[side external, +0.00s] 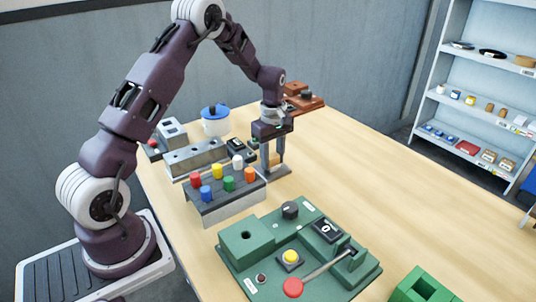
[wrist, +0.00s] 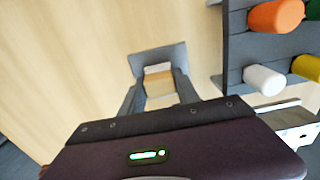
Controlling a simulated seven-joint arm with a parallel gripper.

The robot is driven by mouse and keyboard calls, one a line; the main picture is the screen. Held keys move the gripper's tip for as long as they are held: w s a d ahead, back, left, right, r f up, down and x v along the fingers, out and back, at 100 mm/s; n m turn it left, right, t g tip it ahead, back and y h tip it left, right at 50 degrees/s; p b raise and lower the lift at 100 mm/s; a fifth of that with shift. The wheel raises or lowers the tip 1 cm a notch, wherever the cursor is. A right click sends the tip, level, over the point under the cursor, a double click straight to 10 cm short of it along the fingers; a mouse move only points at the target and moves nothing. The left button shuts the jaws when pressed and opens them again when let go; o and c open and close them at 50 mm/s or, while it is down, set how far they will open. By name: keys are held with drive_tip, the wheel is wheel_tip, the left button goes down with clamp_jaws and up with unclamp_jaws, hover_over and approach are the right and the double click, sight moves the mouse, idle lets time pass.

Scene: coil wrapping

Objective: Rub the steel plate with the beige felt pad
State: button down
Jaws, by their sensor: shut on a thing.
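My gripper (side external: 273,168) points down with its fingers closed around the beige felt pad (side external: 274,158). The pad also shows between the two fingers in the wrist view (wrist: 158,82). In the wrist view the plate (wrist: 158,54) shows beyond the pad, partly hidden by the fingers and pad. The pad is at or very close to the plate's surface; I cannot tell whether it touches.
A rack with several coloured pegs (side external: 225,192) stands close beside the plate. A grey block with holes (side external: 195,157) and a blue-lidded pot (side external: 214,121) stand behind. A green control panel (side external: 270,258) is in front.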

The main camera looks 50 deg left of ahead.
sight(279, 173)
drive_tip(key=shift+d, duration=1.75)
drive_tip(key=shift+a, duration=3.5)
wheel_tip(279, 173, up, 8)
drive_tip(key=shift+r, duration=0.15)
